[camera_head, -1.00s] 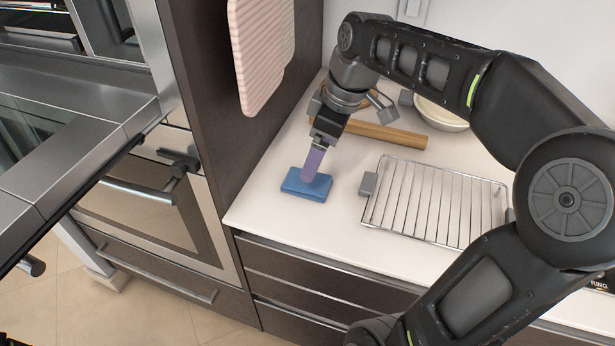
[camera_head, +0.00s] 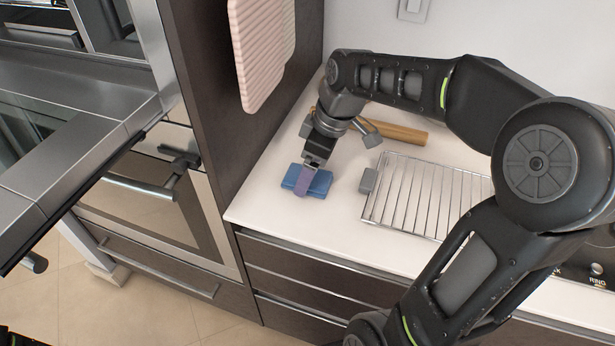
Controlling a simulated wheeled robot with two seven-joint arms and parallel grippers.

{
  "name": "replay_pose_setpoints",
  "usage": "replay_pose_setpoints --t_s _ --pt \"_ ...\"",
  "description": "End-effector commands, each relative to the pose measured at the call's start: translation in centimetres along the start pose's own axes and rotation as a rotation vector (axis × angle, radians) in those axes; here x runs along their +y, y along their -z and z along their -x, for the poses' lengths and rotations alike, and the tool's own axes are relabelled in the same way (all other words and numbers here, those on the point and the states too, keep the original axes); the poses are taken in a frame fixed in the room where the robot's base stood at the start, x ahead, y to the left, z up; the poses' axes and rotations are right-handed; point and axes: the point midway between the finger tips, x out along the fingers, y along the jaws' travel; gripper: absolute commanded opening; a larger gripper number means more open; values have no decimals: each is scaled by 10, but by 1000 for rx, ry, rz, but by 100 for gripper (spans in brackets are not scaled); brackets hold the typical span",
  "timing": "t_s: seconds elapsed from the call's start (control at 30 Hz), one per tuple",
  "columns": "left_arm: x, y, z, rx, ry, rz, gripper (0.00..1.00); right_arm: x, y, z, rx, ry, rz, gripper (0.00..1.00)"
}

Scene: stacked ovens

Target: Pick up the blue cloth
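The blue cloth (camera_head: 319,184) is a small, thick folded pad lying flat on the white counter near its left front corner. My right gripper (camera_head: 303,186) reaches down over it from behind. Its purple-tinted fingers overlap the middle of the cloth and appear to be at or just above it. I see the fingers edge-on, so their gap and any grip on the cloth are hidden. My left gripper is not in view.
A wire rack (camera_head: 425,197) with grey end handles lies right of the cloth. A wooden rolling pin (camera_head: 398,132) lies behind. A dark cabinet side with a hanging pink towel (camera_head: 258,55) stands left. An oven door (camera_head: 75,150) is open at far left.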

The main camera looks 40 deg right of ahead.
Motion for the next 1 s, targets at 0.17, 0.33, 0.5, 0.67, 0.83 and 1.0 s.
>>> replay_pose_setpoints --t_s 0.17,0.33,0.5,0.67,0.83,1.0 --pt "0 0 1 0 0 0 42 0 0 -14 0 0 0 85" --pt "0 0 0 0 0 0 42 0 0 -14 1 -1 0 85" --pt "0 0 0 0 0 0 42 0 0 -14 1 -1 0 85" --pt "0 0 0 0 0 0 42 0 0 -14 1 -1 0 85" --pt "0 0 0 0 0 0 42 0 0 -14 1 -1 0 76" --pt "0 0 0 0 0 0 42 0 0 -14 1 -1 0 62"
